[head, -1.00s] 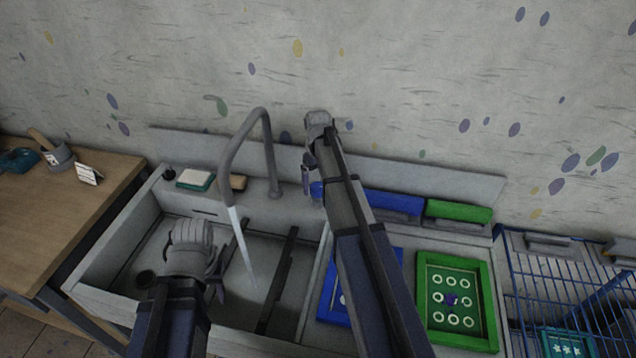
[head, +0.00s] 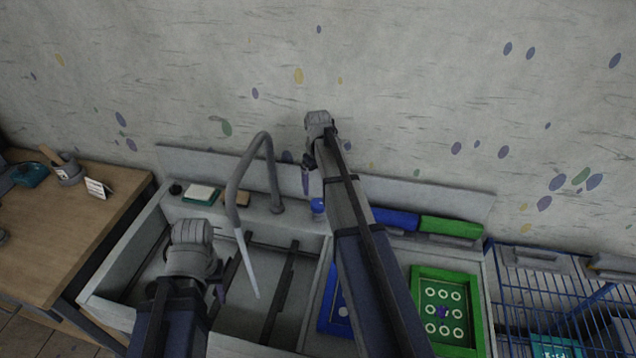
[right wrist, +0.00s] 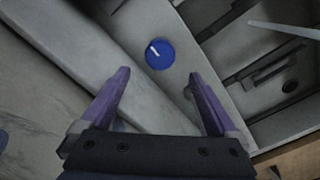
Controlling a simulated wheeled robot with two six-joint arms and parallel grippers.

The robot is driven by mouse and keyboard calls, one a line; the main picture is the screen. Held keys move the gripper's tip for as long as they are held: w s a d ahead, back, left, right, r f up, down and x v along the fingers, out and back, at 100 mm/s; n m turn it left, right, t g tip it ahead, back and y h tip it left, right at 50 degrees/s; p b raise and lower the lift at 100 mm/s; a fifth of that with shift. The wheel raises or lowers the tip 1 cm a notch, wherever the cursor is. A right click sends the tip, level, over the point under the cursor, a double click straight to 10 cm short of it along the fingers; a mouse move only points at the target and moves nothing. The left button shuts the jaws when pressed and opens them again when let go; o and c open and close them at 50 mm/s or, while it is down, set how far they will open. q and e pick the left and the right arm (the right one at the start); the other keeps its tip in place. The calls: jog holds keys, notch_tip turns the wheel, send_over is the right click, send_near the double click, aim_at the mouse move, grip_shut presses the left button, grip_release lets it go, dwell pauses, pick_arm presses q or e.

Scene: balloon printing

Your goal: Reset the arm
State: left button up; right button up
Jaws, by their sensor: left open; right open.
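My left arm comes in from the lower left of the head view. My right arm reaches up across the middle. Its gripper (head: 307,180) hangs near the wall behind the sink. In the right wrist view the two purple fingers are wide apart with nothing between them. A blue round cap with a white mark (right wrist: 160,54) lies beyond their tips. It also shows in the head view (head: 318,207) below the right gripper.
A grey sink (head: 190,322) has a curved faucet (head: 238,180) with water running. A green frame (head: 482,315) and a blue frame (head: 330,318) lie to the right, the blue one partly behind my right arm. A blue wire rack (head: 555,295) stands far right, a wooden table (head: 75,240) left.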

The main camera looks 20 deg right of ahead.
jog(key=s+a+m, duration=0.2)
jog(key=s+a, duration=1.3)
jog(key=s, duration=0.4)
jog(key=s+a+f+n+b, duration=0.1)
jog(key=s+a+n, duration=0.1)
jog(key=a, duration=0.3)
jog(key=s+a+f+n+h+b, duration=0.1)
jog(key=s+a+n, duration=0.1)
jog(key=a, duration=0.4)
jog(key=shift+s+a+f+b, duration=0.15)
jog(key=shift+s+f+b, duration=0.2)
jog(key=shift+s, duration=0.1)
